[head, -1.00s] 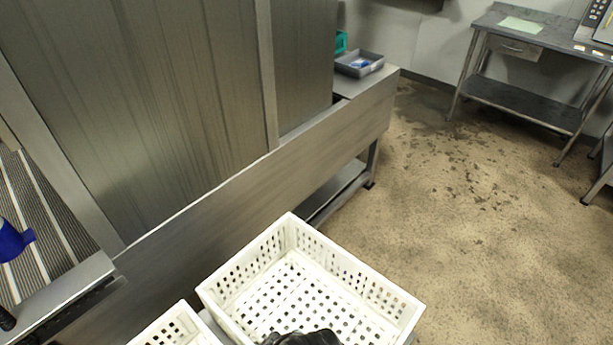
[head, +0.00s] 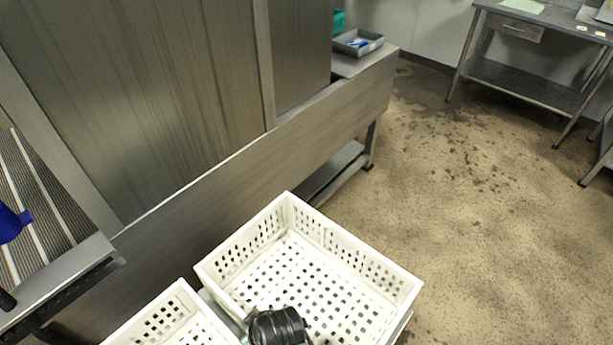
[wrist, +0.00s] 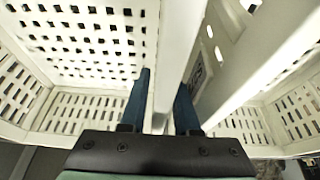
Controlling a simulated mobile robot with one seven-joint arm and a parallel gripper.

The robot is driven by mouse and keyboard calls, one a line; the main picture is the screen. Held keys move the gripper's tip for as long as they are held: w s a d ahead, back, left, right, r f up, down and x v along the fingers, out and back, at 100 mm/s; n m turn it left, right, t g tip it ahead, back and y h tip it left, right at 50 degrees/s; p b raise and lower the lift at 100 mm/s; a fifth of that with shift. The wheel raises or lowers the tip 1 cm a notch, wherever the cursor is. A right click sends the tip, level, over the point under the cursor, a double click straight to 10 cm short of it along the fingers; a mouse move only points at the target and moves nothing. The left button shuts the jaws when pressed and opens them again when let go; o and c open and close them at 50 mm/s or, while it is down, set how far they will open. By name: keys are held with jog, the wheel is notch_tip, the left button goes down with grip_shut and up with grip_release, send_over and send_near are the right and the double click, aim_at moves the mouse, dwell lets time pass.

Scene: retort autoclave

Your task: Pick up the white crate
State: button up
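A white perforated crate (head: 355,245) stands in the lower middle of the head view, empty as far as I see. A second white crate (head: 178,300) stands beside it at the lower left, partly cut off. The black part of my arm shows over the first crate's near left side; the fingers are hidden there. In the wrist view my gripper (wrist: 164,88) has its two blue fingers apart, with a white crate wall (wrist: 178,45) between them. Another white wall (wrist: 245,65) runs close on the right. I cannot tell whether the fingers touch the wall.
A long steel cabinet or bench (head: 250,160) runs close behind the crates. A grey tray (head: 357,42) sits on its far end. A steel table (head: 525,80) stands at the upper right. The brown floor (head: 480,220) to the right is clear.

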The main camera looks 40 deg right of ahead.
jog(key=shift+c, duration=0.2)
grip_shut()
dwell(0.9)
jog(key=shift+w+d+r, duration=0.1)
jog(key=shift+w+r, duration=0.05)
jog(key=shift+r, duration=0.1)
